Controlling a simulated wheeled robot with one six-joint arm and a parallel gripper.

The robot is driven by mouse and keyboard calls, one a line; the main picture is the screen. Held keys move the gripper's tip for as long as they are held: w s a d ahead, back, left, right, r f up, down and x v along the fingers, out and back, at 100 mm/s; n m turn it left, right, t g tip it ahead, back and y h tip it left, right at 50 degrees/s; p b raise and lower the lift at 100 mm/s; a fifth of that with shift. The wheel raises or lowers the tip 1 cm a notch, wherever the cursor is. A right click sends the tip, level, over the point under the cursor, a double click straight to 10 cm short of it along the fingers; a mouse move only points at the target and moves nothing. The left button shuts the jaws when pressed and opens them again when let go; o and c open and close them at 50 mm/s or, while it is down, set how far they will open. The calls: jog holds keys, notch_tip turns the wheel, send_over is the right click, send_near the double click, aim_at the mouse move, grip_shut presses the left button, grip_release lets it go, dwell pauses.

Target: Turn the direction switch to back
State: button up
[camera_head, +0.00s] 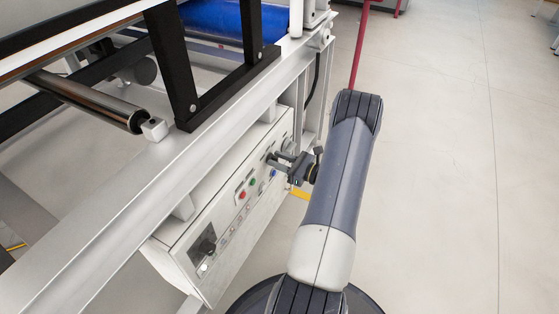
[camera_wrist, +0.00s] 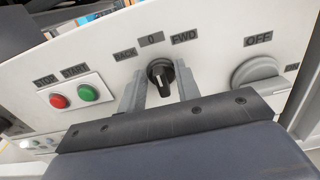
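The direction switch (camera_wrist: 161,76) is a small black knob on the white control panel (camera_wrist: 217,60), with labels BACK to its upper left, 0 above and FWD to its upper right. Its white mark appears to point up, toward 0. My gripper (camera_wrist: 160,86) has one grey finger on each side of the knob, with the fingers apart; gaps show between fingers and knob, and I see no clear contact. In the head view my gripper (camera_head: 279,161) is at the far upper end of the panel (camera_head: 230,225), and the switch is hidden there.
A red button (camera_wrist: 59,101) and green button (camera_wrist: 88,93) sit left of the switch; a large grey OFF knob (camera_wrist: 257,72) sits right. A metal frame (camera_head: 110,205) runs above the panel. The floor (camera_head: 430,150) to the right is clear.

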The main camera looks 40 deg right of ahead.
jog(key=c, duration=0.5)
jog(key=shift+n+b, duration=0.3)
jog(key=n+b, duration=0.8)
jog(key=shift+s+a+f, duration=0.15)
jog(key=shift+a+f, duration=0.05)
jog(key=shift+a, duration=0.05)
jog(key=shift+n, duration=0.3)
jog(key=o, duration=0.6)
jog(key=shift+r, duration=0.1)
